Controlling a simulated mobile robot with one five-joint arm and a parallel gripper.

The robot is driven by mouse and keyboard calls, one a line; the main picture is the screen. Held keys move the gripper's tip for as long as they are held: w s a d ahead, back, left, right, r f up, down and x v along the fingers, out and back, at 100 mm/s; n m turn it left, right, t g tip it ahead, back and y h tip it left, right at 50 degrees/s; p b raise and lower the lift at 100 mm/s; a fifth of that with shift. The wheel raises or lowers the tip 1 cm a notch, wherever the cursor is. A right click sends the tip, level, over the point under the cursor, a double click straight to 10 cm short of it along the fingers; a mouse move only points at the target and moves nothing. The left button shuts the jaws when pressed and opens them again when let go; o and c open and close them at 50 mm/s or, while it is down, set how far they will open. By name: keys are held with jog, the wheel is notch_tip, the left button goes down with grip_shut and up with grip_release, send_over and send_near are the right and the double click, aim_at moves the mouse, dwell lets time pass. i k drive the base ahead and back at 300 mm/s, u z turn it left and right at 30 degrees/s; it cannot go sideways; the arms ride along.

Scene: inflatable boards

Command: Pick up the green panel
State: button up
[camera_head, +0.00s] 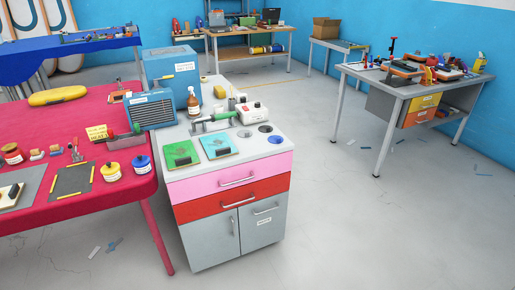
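The green panel (179,151) lies flat near the front left corner of the white cabinet top, with a small dark piece on it. A light blue panel (214,142) with a similar dark piece lies just to its right. My gripper is not visible in this view, so its place relative to the green panel cannot be told.
A grey cabinet (208,241) with pink and red drawers carries the panels. Behind them are a green-handled tool (213,119), a brown bottle (193,104) and a blue machine (150,110). A red table (92,207) adjoins on the left. Open floor (340,225) lies right.

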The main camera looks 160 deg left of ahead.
aim_at(181, 153)
jog(key=u, duration=5)
jog(key=k, duration=0.5)
jog(key=u, duration=0.45)
jog(key=i, duration=1.7)
